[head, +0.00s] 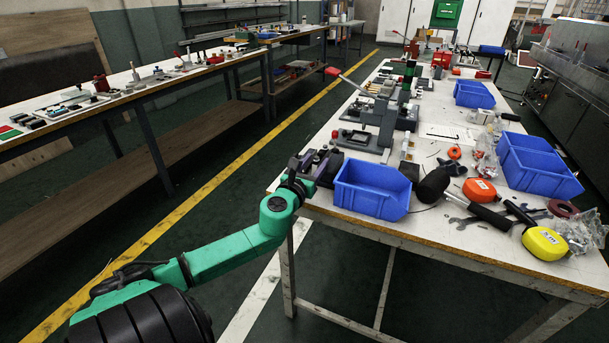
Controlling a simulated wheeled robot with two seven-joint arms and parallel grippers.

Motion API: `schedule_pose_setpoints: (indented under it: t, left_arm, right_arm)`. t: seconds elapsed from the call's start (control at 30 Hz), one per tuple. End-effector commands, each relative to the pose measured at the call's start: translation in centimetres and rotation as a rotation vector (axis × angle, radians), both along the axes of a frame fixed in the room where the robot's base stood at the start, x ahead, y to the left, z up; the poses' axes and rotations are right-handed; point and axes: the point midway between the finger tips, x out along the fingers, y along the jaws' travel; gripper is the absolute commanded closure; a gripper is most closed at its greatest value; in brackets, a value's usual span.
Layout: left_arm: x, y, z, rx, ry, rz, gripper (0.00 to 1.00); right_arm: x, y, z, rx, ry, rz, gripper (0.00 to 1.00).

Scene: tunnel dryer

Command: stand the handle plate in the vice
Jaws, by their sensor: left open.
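My left gripper (322,163) is at the near left corner of the workbench (400,232), at the end of my green arm. It is open, just left of a blue bin (372,188), and I see nothing clearly between its fingers. My right gripper is not in view. I cannot make out the handle plate for certain among the small parts. I cannot tell which fixture is the vice. A grey lever press (382,118) with a red knob stands behind my left gripper.
More blue bins (538,165) stand on the right of the bench. A second bench (120,98) with small parts runs along the left, across an open aisle.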

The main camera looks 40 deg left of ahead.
Motion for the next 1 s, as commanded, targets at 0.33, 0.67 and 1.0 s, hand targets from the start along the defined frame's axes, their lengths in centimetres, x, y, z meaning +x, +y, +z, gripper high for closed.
schedule_pose_setpoints:
  t: [0.33,0.67,1.0]
  left_arm:
    - [-5.5,-1.9,-0.1,-0.004,0.003,0.001,0.5]
    - [-7.2,-2.5,0.1,0.002,-0.002,0.0,0.5]
    - [-7.2,-2.5,0.1,0.0,-0.001,0.0,0.5]
  right_arm:
    - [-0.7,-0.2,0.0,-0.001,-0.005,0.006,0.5]
    - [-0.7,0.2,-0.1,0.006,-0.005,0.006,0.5]
    - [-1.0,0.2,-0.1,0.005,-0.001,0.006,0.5]
